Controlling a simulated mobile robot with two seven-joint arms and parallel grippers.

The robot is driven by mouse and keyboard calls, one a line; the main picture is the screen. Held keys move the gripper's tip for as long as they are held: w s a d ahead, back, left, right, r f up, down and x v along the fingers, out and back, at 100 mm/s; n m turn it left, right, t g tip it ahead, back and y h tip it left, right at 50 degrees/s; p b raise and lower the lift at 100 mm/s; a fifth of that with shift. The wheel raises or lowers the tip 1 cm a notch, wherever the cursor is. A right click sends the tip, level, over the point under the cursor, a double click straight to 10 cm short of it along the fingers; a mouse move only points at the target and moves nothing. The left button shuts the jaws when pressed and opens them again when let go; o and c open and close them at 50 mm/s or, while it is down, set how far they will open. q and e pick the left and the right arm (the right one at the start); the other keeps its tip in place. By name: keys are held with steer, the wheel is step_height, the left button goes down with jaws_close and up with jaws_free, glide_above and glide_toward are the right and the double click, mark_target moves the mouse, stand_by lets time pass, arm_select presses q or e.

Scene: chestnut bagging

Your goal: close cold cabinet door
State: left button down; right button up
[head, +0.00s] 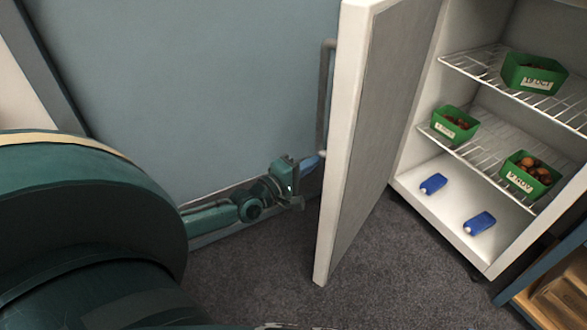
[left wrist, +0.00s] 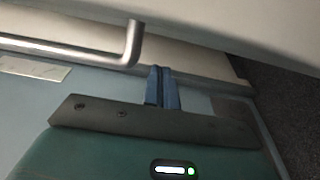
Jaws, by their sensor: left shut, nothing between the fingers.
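The cold cabinet door (head: 370,130) stands wide open at the middle of the head view, its grey inner face towards the cabinet. Its bar handle (head: 325,95) is on the outer side; the handle also shows in the left wrist view (left wrist: 85,50). My left gripper (head: 312,162) is low on the door's outer side, near the handle's lower end. In the left wrist view its blue fingers (left wrist: 162,88) are together and empty, beside the bent end of the handle. Whether they touch the door I cannot tell. My right gripper is not in view.
The white cabinet (head: 435,207) has wire shelves with green tubs of chestnuts (head: 529,172) and two blue items (head: 433,184) on its floor. A wooden crate (head: 560,300) is at the lower right. Dark carpet (head: 400,280) is clear in front.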

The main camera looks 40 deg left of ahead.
arm_select(q)
steer(key=shift+s+d, duration=0.1)
steer(key=shift+d, duration=1.65)
steer(key=shift+d, duration=0.1)
